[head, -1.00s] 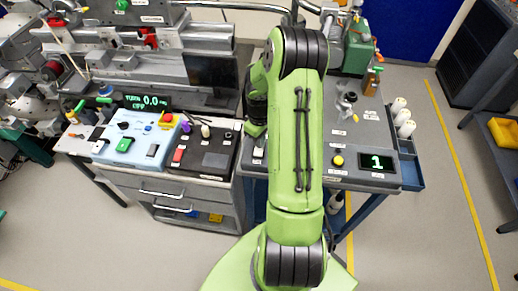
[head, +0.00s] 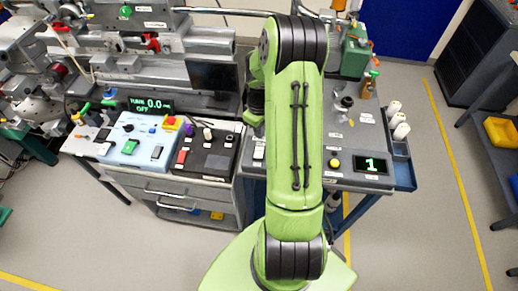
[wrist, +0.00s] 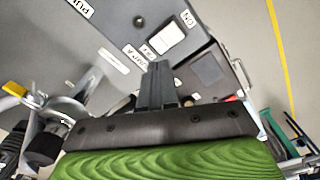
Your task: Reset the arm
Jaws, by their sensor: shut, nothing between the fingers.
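My green arm fills the middle of the head view, raised and bent in front of the benches. My gripper shows in the wrist view (wrist: 158,85) as dark fingers held together, with nothing between them. It hangs above the grey bench panel, close to a white rocker switch (wrist: 165,38) labelled ON; I cannot tell any contact. In the head view the gripper is mostly hidden behind my own arm, at its left side.
A blue-white control panel (head: 133,142) and a black panel (head: 208,160) lie left of my arm. Open floor (head: 435,215) lies to the right.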

